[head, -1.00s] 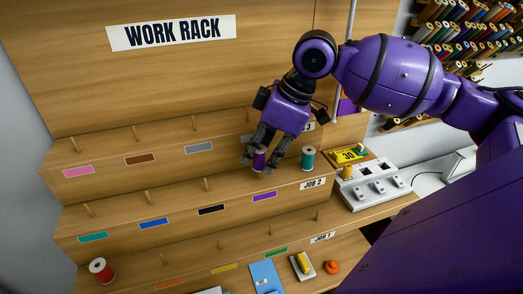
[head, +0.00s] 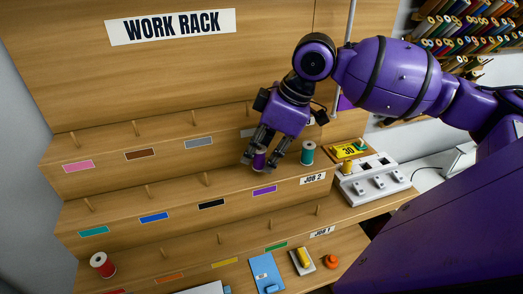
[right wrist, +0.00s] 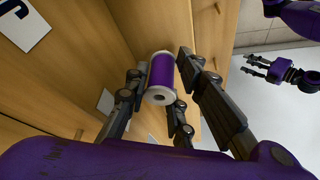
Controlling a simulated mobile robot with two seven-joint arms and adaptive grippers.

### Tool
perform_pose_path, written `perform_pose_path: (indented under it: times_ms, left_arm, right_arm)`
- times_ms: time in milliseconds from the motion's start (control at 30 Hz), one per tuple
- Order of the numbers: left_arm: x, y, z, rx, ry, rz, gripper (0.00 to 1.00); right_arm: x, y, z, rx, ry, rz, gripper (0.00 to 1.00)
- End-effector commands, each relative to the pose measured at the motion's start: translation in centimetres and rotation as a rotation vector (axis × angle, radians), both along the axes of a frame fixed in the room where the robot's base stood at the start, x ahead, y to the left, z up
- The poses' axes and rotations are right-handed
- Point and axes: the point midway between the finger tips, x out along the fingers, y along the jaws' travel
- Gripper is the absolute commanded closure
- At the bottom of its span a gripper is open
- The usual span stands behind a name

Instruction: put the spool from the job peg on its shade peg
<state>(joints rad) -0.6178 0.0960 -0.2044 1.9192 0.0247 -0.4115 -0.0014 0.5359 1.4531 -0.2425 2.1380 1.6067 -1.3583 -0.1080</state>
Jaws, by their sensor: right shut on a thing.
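The purple spool (head: 259,159) is held in my right gripper (head: 258,162), whose fingers are shut around it. In the right wrist view the purple spool (right wrist: 161,77) sits between the fingers, its pale end with a dark hole facing the camera. In the head view the spool is just above the purple label (head: 264,190) on the middle tier. The peg at that label is hidden, so I cannot tell whether the spool is around it. My left gripper (right wrist: 256,67) shows small in the right wrist view, its fingers apart and empty.
A teal spool (head: 307,153) stands right of my right gripper, above the JOB 2 label (head: 313,178). Bare pegs (head: 148,190) line the tier to the left. A red spool (head: 103,265) stands lower left.

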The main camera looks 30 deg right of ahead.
Motion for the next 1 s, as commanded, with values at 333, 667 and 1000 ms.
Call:
perform_pose_path:
  times_ms: [333, 667, 1000]
  left_arm:
    - [0.0, 0.0, 0.0, 0.0, 0.0, 0.0, 0.6]
    - [0.0, 0.0, 0.0, 0.0, 0.0, 0.0, 0.6]
    - [0.0, 0.0, 0.0, 0.0, 0.001, 0.0, 0.6]
  right_arm:
    - [0.0, 0.0, -0.6, 0.001, 0.001, 0.0, 0.97]
    - [0.0, 0.0, -1.0, 0.001, 0.0, 0.0, 0.97]
    - [0.0, 0.0, -1.5, 0.001, -0.001, 0.0, 0.97]
